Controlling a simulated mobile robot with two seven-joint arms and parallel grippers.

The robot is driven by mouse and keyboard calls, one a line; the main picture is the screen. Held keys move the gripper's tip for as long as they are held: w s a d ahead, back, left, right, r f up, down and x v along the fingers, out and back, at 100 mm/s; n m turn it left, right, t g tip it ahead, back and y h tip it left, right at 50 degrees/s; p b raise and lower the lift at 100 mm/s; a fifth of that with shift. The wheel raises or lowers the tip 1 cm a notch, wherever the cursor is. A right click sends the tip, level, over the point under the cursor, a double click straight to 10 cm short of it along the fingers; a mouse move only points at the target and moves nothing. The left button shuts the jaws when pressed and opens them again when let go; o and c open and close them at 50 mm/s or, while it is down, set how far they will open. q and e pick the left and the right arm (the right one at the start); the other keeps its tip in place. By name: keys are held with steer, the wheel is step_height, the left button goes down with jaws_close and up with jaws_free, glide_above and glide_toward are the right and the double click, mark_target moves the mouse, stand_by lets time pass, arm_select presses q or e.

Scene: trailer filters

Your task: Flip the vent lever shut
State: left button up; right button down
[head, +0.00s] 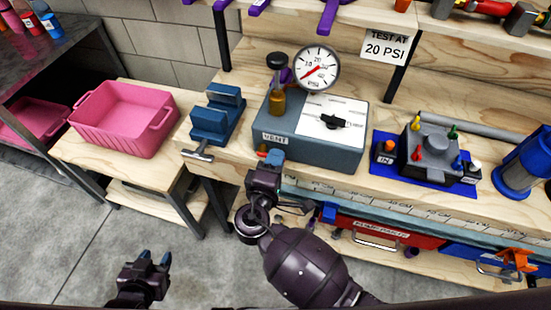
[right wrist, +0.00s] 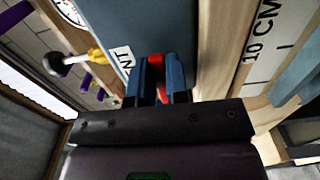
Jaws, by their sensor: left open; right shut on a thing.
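The grey-blue test box (head: 310,138) with its VENT label stands on the wooden bench. The vent lever (head: 262,153) shows as a small red piece low on the box's front, below that label. My right gripper (head: 274,158) is at the box front, mostly covering the lever. In the right wrist view its blue fingers (right wrist: 164,90) are shut on the red vent lever (right wrist: 156,62). The lever's pivot is hidden, and I cannot tell its exact angle. My left gripper (head: 152,259) is open and empty, low over the floor at the left, away from the bench.
A pressure gauge (head: 316,68) and a yellow-and-black pump handle (head: 277,90) rise from the box. A blue vise (head: 216,118) stands left of it, a blue tray (head: 420,172) with a manifold right. A pink bin (head: 122,118) sits on the left side table.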

steer(key=shift+f, duration=0.1)
steer(key=c, duration=1.1)
jaws_free()
steer(key=v, duration=1)
steer(key=shift+s+a, duration=0.15)
steer(key=shift+s, duration=0.25)
